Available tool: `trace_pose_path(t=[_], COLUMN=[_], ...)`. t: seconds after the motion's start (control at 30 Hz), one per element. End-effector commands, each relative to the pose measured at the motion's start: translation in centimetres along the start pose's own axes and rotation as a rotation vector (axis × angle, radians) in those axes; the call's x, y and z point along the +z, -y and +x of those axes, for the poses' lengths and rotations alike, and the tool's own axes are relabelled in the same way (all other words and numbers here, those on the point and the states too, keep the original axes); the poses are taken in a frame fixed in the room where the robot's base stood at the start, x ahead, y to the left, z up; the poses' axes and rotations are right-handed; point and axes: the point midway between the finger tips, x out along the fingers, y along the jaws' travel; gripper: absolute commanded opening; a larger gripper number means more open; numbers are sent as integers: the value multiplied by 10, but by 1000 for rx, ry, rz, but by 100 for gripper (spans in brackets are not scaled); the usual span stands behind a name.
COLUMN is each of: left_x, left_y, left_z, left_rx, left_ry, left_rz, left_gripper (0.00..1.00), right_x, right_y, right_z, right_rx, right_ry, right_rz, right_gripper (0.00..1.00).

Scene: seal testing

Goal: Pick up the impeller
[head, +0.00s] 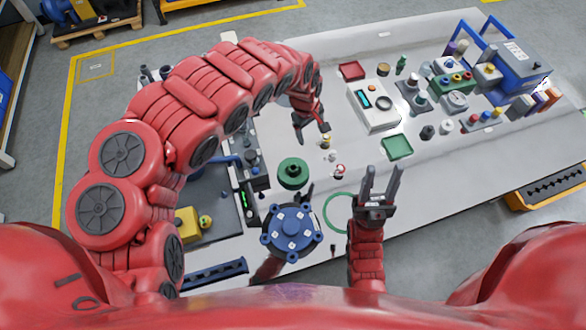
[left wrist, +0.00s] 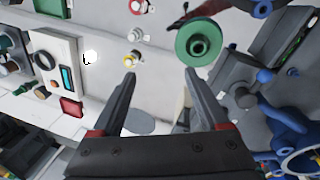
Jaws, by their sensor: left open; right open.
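The impeller, which I take to be the green round part with a raised hub (head: 292,173), lies on the white table left of its middle. It also shows in the left wrist view (left wrist: 199,41), just beyond the tip of the right-hand finger. My left gripper (head: 312,128) is open and empty, above the table and further back than the green part. In the left wrist view its two fingers (left wrist: 160,73) are spread with nothing between them. My right gripper (head: 381,184) is open and empty, fingers pointing away from me, right of the green part.
A blue bolted housing (head: 291,232) stands just in front of the green part. A green ring mark (head: 340,212) is beside it. Small knobs (head: 340,170) stand to the right. A white meter box (head: 373,106), a red tray (head: 351,70) and a green tray (head: 397,147) lie further off.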

Motion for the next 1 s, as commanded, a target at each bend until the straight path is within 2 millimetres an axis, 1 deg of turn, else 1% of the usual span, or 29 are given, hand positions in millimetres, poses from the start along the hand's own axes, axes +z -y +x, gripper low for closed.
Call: trace_pose_path(t=[0.03,0.1,0.17,0.27,0.4,0.47,0.5,0.53,0.6,0.8,0.9,1.0], left_x=[-3,-3,-2,-2,-2,-1,-1,-1,-1,0,-1,-2], left_y=[17,38,49,57,62,64,64,64,67,71,72,73], left_z=[-12,-19,-19,-7,24,37,35,38,51,78,88,94], left_rx=[-59,-127,-161,-179,-178,-178,-177,-177,-176,-175,-173,-172], left_ry=[-5,-1,0,0,2,2,6,6,6,6,5,2], left_rz=[-19,-41,-53,-61,-60,-58,-60,-59,-60,-57,-59,-58], left_gripper=[78,78,78,78,78,78,78,78,78,78,78,78], right_x=[0,-1,0,2,7,9,7,7,6,5,5,5], right_y=[0,0,0,1,2,3,2,2,2,2,2,2], right_z=[3,4,1,-12,-41,-52,-42,-39,-38,-32,-30,-29], right_rx=[0,0,0,0,0,0,0,0,0,0,0,0], right_ry=[0,0,0,0,0,0,1,0,-1,0,0,0], right_rz=[0,0,0,0,0,0,0,0,0,0,0,0], right_gripper=[45,45,45,45,45,45,45,45,45,45,45,45])
